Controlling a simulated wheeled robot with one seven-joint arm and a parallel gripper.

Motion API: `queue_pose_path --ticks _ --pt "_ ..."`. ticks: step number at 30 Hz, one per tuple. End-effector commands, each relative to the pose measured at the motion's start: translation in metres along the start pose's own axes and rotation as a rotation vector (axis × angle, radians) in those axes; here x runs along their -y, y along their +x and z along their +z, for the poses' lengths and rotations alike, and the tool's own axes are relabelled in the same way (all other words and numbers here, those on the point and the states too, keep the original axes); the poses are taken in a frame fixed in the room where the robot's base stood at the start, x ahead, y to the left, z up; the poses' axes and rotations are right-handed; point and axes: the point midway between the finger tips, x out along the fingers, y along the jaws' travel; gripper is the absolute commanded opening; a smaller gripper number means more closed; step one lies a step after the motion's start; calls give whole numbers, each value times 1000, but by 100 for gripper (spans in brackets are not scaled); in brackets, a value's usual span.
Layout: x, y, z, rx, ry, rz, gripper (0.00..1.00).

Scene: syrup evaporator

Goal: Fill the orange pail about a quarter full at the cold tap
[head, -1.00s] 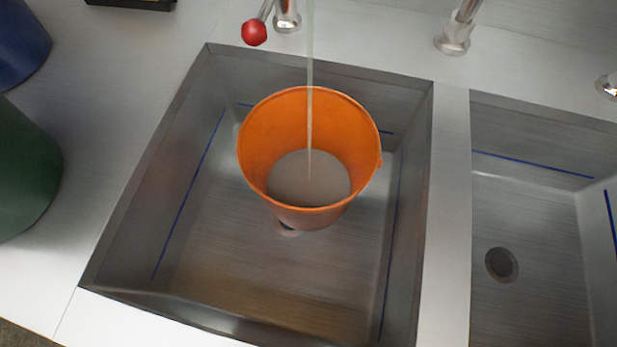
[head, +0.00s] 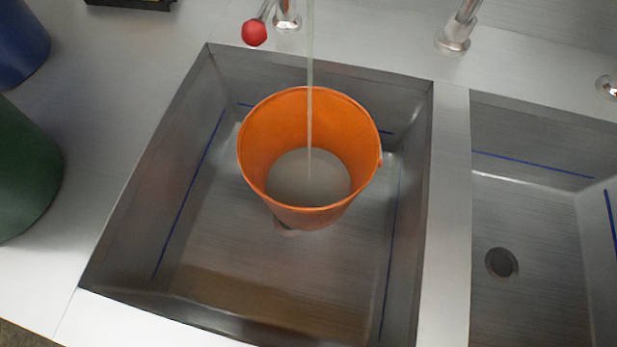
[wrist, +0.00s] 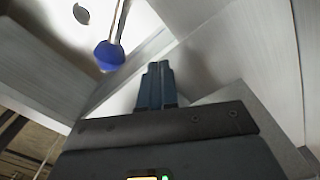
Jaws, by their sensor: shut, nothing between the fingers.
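The orange pail (head: 308,210) stands upright in the left sink basin (head: 260,285) in the head view. A thin stream of water (head: 310,110) falls from above into it. Greyish water (head: 308,180) covers its bottom; the exact level is hard to judge. A lever with a red ball (head: 254,32) is beside a tap base (head: 287,18) behind the basin; the spout's end is out of view. In the wrist view my gripper (wrist: 158,70) is shut and empty. A blue ball (wrist: 109,55) on a thin lever is to the left of its fingertips, apart from them.
An empty right basin (head: 535,240) with a drain (head: 501,263) lies beyond a steel divider (head: 446,200). A second tap base (head: 453,40) stands behind. A green container (head: 25,170) and a blue container (head: 20,45) stand on the counter at left.

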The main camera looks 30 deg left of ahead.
Motion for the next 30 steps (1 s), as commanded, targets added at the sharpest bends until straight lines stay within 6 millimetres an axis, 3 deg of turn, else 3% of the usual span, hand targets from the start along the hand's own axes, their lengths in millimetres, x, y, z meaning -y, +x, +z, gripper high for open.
queue_pose_path --ticks 17,30 --pt "-1 0 0 0 0 0 0" --pt "-22 0 9 1 1 0 0"
